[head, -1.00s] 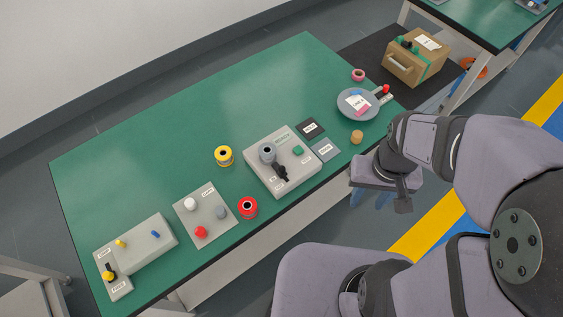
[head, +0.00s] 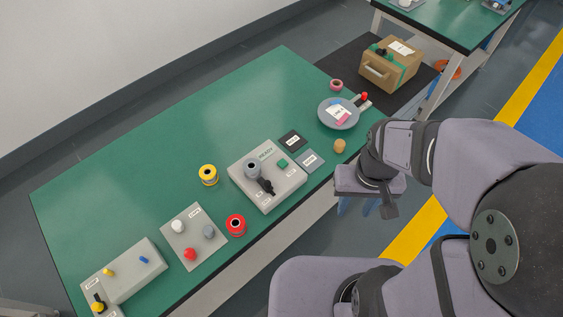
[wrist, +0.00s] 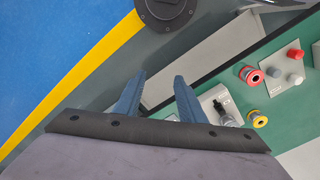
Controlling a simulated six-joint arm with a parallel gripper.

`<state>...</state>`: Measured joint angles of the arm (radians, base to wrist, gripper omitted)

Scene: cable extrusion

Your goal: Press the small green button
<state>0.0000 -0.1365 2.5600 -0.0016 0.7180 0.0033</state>
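The small green button (head: 282,163) is a square green cap on the light grey box (head: 290,187) marked READY, near the front edge of the green table. A grey knob (head: 252,166) and a black lever (head: 266,186) sit left of it on the same box. My gripper (wrist: 157,92) has its two blue fingers apart with nothing between them. In the head view it hangs off the table's front edge, right of the box and away from the button, its fingers partly hidden. The wrist view shows part of the box (wrist: 208,100), but I cannot make out the green button there.
Red spool (head: 236,224) and yellow spool (head: 208,174) stand left of the box. A panel with knobs (head: 196,236) and a switch box (head: 130,275) lie further left. Grey plate (head: 326,118) and wooden piece (head: 339,146) are to the right. The table's back is clear.

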